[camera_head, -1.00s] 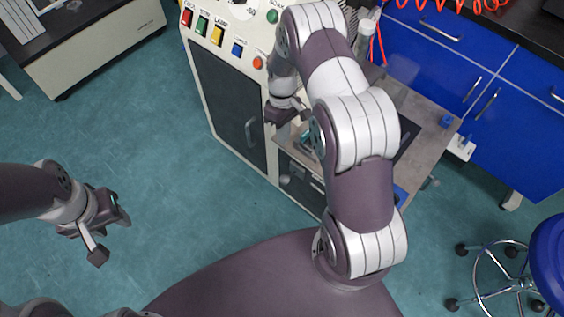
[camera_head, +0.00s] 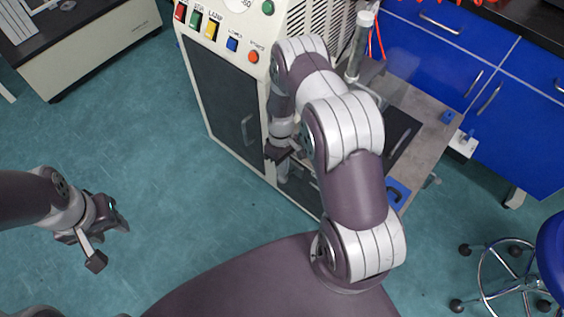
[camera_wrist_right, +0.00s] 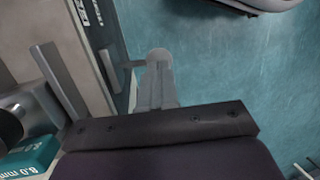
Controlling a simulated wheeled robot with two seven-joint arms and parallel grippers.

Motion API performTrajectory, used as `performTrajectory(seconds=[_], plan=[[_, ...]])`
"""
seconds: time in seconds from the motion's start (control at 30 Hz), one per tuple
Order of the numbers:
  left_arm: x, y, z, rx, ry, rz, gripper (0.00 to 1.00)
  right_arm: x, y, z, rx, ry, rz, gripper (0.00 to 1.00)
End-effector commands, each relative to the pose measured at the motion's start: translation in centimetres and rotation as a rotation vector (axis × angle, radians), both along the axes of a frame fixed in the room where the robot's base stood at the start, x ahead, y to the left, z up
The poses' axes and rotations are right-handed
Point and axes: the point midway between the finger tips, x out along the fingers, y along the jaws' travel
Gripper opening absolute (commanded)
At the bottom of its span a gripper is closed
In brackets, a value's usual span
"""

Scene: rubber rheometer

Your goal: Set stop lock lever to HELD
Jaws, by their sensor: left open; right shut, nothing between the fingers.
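In the right wrist view a grey, tapering lever-like part with a round end (camera_wrist_right: 158,82) stands just beyond the dark bar of my right gripper. I cannot tell for sure that it is the stop lock lever, and no HELD mark is readable. My right gripper (camera_head: 278,152) is shut and empty, in front of the machine's right-hand lower front. A grey part (camera_head: 283,173) shows just below it in the head view. Whether the gripper touches it I cannot tell. My left gripper (camera_head: 103,230) is open and empty over the floor at the left.
The machine (camera_head: 222,100) has a dark door with a handle and coloured buttons on top. A teal block marked 8.0 mm (camera_wrist_right: 35,155) and a metal cylinder (camera_wrist_right: 32,112) lie close to my right gripper. Blue cabinets (camera_head: 500,90) stand at the right. The floor at left is clear.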

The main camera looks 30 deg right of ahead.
Motion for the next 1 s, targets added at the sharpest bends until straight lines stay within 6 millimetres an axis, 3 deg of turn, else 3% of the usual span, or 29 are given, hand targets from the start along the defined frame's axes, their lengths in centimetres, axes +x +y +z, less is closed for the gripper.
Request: performTrajectory(seconds=[0.57,0.8,1.0], plan=[[0.0,0.0,0.6,0.0,0.0,0.0,0.43,-0.3,0.7,-0.3,-0.085,-0.034,0.005,0.0],[0.0,0.0,0.7,0.0,0.0,0.0,0.43,-0.8,1.8,-1.7,-0.249,-0.105,0.01,0.0],[0.0,0.0,0.2,0.0,0.0,0.0,0.43,-1.1,2.6,-3.2,-0.244,-0.099,0.002,0.0]])
